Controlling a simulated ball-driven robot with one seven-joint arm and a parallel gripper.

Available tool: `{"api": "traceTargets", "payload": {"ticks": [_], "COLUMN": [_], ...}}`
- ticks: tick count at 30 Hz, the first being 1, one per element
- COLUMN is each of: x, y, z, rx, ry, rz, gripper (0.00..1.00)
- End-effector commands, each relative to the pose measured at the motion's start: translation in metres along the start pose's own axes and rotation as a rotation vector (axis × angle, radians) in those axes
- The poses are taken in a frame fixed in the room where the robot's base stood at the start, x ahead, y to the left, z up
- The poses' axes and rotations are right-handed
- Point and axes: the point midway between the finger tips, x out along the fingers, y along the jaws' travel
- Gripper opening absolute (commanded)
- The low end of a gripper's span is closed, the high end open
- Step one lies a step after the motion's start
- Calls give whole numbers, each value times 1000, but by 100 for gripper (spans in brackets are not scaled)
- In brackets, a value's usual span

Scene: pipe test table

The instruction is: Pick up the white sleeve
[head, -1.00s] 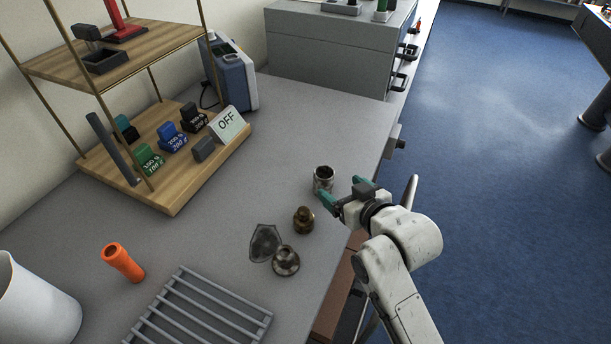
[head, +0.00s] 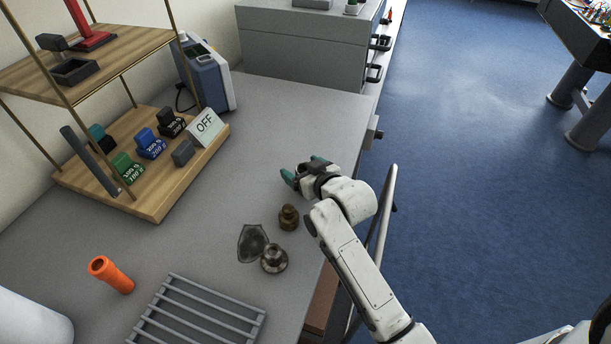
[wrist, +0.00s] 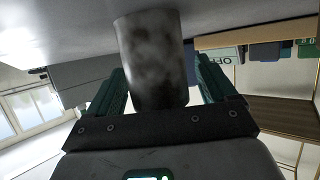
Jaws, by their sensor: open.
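The white sleeve (wrist: 152,55) is a short upright cylinder with grey, mottled sides; it stands on the table. In the wrist view, which is upside down, it sits between the two green fingers of my gripper (wrist: 160,75), with a gap visible on the right. In the head view my gripper (head: 302,168) is at the table's right edge, low over the top, fingers apart.
A brass weight (head: 289,217), a grey metal fitting (head: 274,260) and a dark flat piece (head: 252,243) lie just in front. An orange tube (head: 111,275) and a slatted grey rack (head: 195,318) are nearer. A wooden shelf stand (head: 150,205) stands left. Table behind my gripper is clear.

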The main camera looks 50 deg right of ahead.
Motion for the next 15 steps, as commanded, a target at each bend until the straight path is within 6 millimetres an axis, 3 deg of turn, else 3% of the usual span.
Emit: {"api": "traceTargets", "payload": {"ticks": [9, 15], "x": [4, 4], "y": [0, 0], "z": [0, 0], "rx": [0, 0], "ry": [0, 0], "rz": [0, 0], "gripper": [84, 64]}}
